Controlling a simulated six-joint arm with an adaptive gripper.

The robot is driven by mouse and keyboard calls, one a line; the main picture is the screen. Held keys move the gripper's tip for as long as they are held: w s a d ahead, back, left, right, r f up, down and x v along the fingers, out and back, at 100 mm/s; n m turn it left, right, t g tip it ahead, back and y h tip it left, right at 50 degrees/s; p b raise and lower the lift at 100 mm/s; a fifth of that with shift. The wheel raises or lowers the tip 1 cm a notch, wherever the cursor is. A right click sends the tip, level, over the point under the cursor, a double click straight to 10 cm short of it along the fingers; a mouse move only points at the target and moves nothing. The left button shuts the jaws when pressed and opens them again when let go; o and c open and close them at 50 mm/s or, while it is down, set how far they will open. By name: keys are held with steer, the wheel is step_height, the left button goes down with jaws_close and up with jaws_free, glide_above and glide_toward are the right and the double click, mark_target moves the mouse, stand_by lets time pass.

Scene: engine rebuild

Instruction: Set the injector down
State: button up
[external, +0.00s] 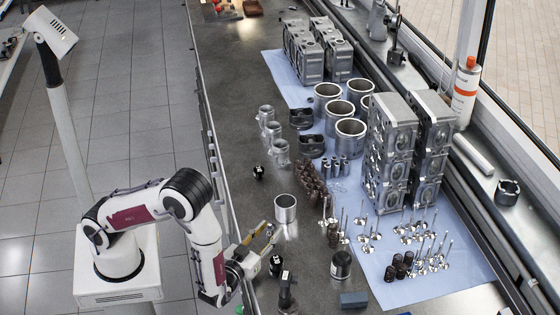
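My gripper (268,232) is low over the near left edge of the dark workbench (235,120). Its two fingers point up and to the right, and one looks yellowish. It is small here, and I cannot make out whether anything is between the fingers. I cannot identify the injector for certain. A small dark upright part (275,265) stands just below the gripper, and a taller black part (286,290) with a wide foot stands nearer the front edge.
Valves, springs, cylinder liners and engine heads (388,150) crowd the blue mat (455,275). The bench's left strip is mostly clear.

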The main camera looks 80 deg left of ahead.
steer(key=shift+v, duration=4.9)
steer(key=shift+o, duration=0.7)
steer(key=a+r, duration=0.1)
steer(key=w+a+r+n+g, duration=0.1)
steer(key=a+r+n, duration=0.1)
steer(key=r, duration=0.1)
steer(key=shift+w+a+g, duration=0.25)
steer(key=shift+g, duration=0.15)
steer(key=shift+w+a+r+g+h, duration=0.15)
steer(key=shift+w+a+g+h, duration=0.2)
steer(key=shift+a, duration=0.2)
steer(key=shift+a+h, duration=0.15)
steer(key=shift+h, duration=0.1)
steer(key=shift+w+f+h, duration=0.1)
steer(key=shift+f+h, duration=0.15)
steer(key=shift+h, duration=0.05)
steer(key=shift+d+f+m+g+h, duration=0.3)
steer(key=shift+f+m+h, duration=0.15)
steer(key=shift+f, duration=0.2)
steer(key=shift+d+f+m+g+h, duration=0.15)
steer(key=shift+d+f+m+h, duration=0.2)
steer(key=shift+f+m, duration=0.25)
